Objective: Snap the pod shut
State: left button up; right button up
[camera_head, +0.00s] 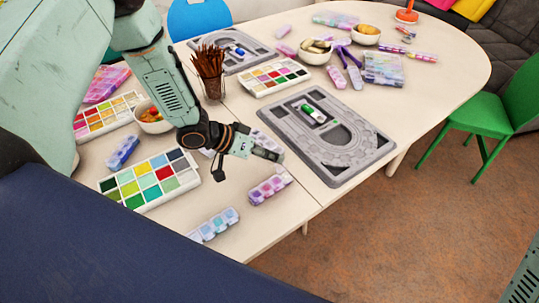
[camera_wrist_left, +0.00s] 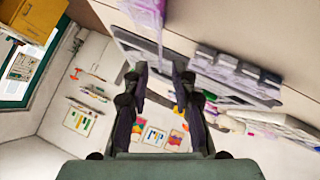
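Several small bead pods with rows of compartments lie on the pale table. A pink pod (camera_head: 270,188) lies just right of and in front of my left gripper (camera_head: 244,165). A blue-lilac pod (camera_head: 214,224) lies nearer the front edge. A blue-purple pod (camera_head: 123,152) lies at the left, and another pod (camera_head: 267,141) is partly hidden behind the gripper. I cannot tell which lids are open. My left gripper is open and empty above the table; its spread fingers also show in the left wrist view (camera_wrist_left: 160,72). My right gripper is out of view.
A grey bead board (camera_head: 372,147) lies right of the gripper. A colour-bead tray (camera_head: 150,180) is at left, with a bowl (camera_head: 153,120) behind it. A cup of brown sticks (camera_head: 211,82) stands behind the arm. The table around the front pods is mostly clear.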

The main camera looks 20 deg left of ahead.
aim_at(279, 176)
pick_arm(q)
grip_shut()
jog(key=shift+r, duration=0.1)
dwell(0.6)
jog(key=shift+s+d+r+m+t+y, duration=0.2)
jog(key=shift+d+m+t+y, duration=0.15)
jog(key=shift+y, duration=0.2)
jog(key=shift+s+d+r+m+t+y, duration=0.1)
jog(key=shift+s+d+m+t+y, duration=0.2)
jog(key=shift+d+y, duration=0.2)
jog(key=shift+s+d+m+t+y, duration=0.2)
jog(key=shift+d+m+t+y, duration=0.15)
jog(key=shift+y, duration=0.35)
jog(key=shift+s+d+m+t+y, duration=0.2)
jog(key=shift+d+m+y, duration=0.2)
jog(key=shift+y, duration=0.25)
jog(key=shift+f, duration=0.1)
jog(key=c, duration=0.5)
grip_release()
jog(key=o, duration=0.5)
